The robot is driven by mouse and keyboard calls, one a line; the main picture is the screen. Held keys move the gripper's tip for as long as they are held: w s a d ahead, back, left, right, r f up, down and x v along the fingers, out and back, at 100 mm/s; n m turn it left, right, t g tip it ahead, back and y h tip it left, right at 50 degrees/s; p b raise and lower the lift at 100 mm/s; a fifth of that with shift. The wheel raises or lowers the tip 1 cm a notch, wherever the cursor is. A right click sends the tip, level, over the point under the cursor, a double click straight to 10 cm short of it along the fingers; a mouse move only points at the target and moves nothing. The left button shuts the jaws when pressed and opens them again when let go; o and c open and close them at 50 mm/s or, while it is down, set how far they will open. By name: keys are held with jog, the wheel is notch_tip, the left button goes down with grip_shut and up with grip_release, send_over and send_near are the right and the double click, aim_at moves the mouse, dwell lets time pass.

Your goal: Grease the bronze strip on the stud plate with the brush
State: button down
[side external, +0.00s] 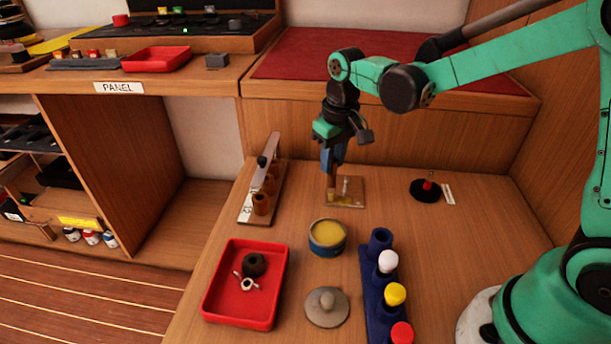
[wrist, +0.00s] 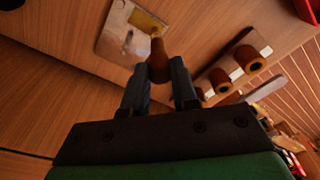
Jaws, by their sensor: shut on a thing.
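The stud plate (side external: 356,188) lies flat on the bench, with a small upright metal stud on it. The bronze strip (wrist: 146,20) shows along one edge of the plate in the wrist view. My gripper (side external: 331,168) is shut on the brush (wrist: 158,65) and holds it upright, tip down, over the plate. The brush tip is at or very near the strip; I cannot tell whether it touches. The brush hides part of the strip. An open tin of yellow grease (side external: 328,234) stands in front of the plate.
A round lid (side external: 327,307) lies in front of the tin. A red tray (side external: 240,299) is left of it, and a blue rack with coloured caps (side external: 372,290) is right. A wooden holder with brown cups (side external: 245,212) stands left of the plate. A black disc (side external: 424,193) lies right.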

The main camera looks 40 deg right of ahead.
jog(key=shift+w+a, duration=0.2)
jog(key=shift+a, duration=0.05)
jog(key=shift+s+d, duration=0.1)
jog(key=shift+s+d, duration=0.45)
jog(key=shift+d, duration=0.05)
dwell(0.3)
jog(key=shift+s+d+r, duration=0.1)
jog(key=shift+s+d, duration=0.35)
jog(key=shift+d, duration=0.05)
jog(key=shift+s+d, duration=0.45)
jog(key=shift+d, duration=0.1)
jog(key=shift+w+a, duration=0.1)
jog(key=shift+w+a, duration=0.45)
jog(key=shift+a, duration=0.05)
